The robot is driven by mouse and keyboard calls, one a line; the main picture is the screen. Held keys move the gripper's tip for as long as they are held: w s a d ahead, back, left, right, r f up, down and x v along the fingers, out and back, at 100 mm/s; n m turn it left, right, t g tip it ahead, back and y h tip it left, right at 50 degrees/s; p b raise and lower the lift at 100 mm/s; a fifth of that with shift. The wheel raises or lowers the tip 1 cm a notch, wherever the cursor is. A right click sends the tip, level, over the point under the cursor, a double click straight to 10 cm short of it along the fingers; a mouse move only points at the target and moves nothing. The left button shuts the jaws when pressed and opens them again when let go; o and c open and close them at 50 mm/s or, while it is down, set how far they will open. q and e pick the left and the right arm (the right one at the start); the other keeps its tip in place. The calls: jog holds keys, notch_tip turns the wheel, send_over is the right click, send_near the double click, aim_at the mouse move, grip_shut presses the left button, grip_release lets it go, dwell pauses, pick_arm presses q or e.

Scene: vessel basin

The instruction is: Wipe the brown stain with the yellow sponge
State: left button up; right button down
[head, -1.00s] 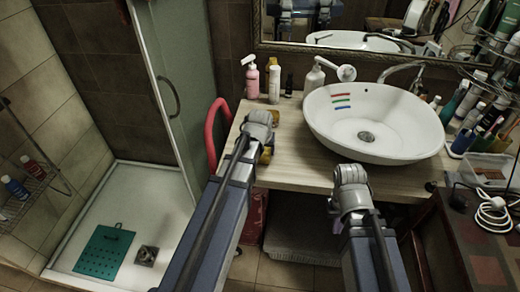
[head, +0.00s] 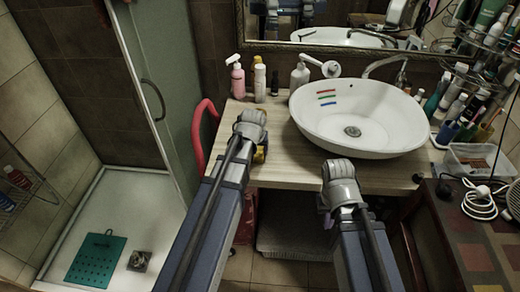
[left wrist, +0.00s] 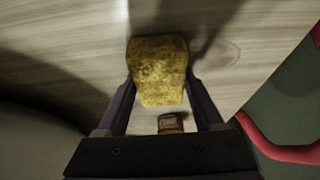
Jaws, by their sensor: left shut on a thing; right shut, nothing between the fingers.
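My left gripper (head: 257,150) is over the front left part of the wooden counter (head: 215,150). It is shut on the yellow sponge (left wrist: 160,68), which sits between its fingers in the left wrist view. In the head view only a small yellow edge of the sponge (head: 261,154) shows beside the gripper. I cannot make out the brown stain in either current view; the arm and sponge cover part of the counter. My right gripper (head: 327,212) is shut and empty near the counter's front edge, below the basin; its fingertips are mostly hidden.
A white basin (head: 395,125) with red, green and blue marks stands on the counter. A pink bottle (head: 237,80) and other bottles stand at the back. A red curved rail (head: 197,135) is at the left edge. A small brown object (left wrist: 171,123) shows below the sponge.

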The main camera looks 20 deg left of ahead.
pick_arm(q)
jog(key=shift+s+a, duration=0.2)
jog(key=shift+a, duration=0.45)
jog(key=shift+s+a, duration=0.15)
jog(key=shift+a, duration=0.45)
jog(key=shift+a, duration=0.1)
jog(key=shift+s+a, duration=0.2)
jog(key=shift+a, duration=0.75)
jog(key=shift+s+a, duration=0.15)
jog(key=shift+a, duration=0.75)
jog(key=shift+s+a+r, duration=0.1)
jog(key=shift+s+a, duration=0.1)
jog(key=shift+a, duration=0.7)
jog(key=shift+s+a, duration=0.2)
jog(key=shift+a, duration=0.65)
jog(key=shift+w+f, duration=0.2)
jog(key=shift+r, duration=0.1)
